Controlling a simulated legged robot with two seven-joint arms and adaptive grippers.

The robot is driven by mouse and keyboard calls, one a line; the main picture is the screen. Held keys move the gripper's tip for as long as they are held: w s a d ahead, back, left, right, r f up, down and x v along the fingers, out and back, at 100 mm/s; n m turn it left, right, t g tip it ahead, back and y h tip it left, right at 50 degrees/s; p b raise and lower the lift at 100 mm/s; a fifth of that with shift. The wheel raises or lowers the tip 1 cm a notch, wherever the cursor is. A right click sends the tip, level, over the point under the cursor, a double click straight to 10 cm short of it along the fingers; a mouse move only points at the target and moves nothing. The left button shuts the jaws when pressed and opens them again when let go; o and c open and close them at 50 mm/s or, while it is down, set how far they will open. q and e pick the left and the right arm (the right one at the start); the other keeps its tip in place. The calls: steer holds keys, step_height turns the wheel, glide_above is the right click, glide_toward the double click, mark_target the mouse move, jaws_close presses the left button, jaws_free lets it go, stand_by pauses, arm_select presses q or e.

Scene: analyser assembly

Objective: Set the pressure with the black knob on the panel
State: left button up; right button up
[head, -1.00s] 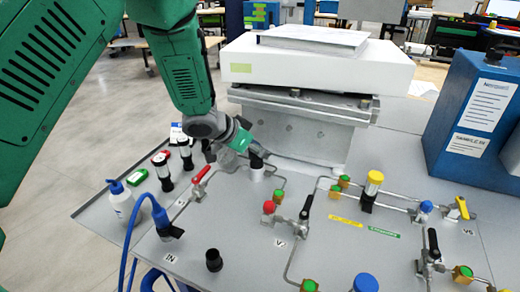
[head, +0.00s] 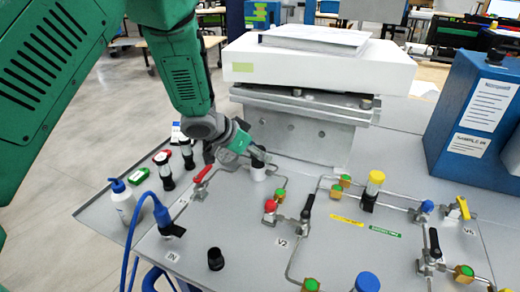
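A black knob (head: 258,152) stands on a short white cylinder on the grey panel (head: 330,260), below the white-topped block. My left gripper (head: 242,150) comes down from the upper left and has its fingertips right beside the knob. The fingers are small and partly overlap the knob. I cannot tell whether they touch it or how wide they are open. My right gripper is out of view.
A red-handled valve (head: 203,174) is just left of the knob. Black-handled valves (head: 307,206), pipes and a yellow-capped part (head: 374,183) lie to the right. A black cap (head: 215,259), a bottle (head: 122,199) and a blue hose (head: 133,240) are nearer me.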

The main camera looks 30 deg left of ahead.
arm_select(q)
steer(key=shift+a+r, duration=0.1)
steer(key=shift+r, duration=0.05)
steer(key=shift+s+r, duration=0.15)
steer(key=shift+r, duration=0.15)
steer(key=v, duration=1.1)
steer(key=shift+a, duration=0.2)
steer(key=shift+f, duration=0.15)
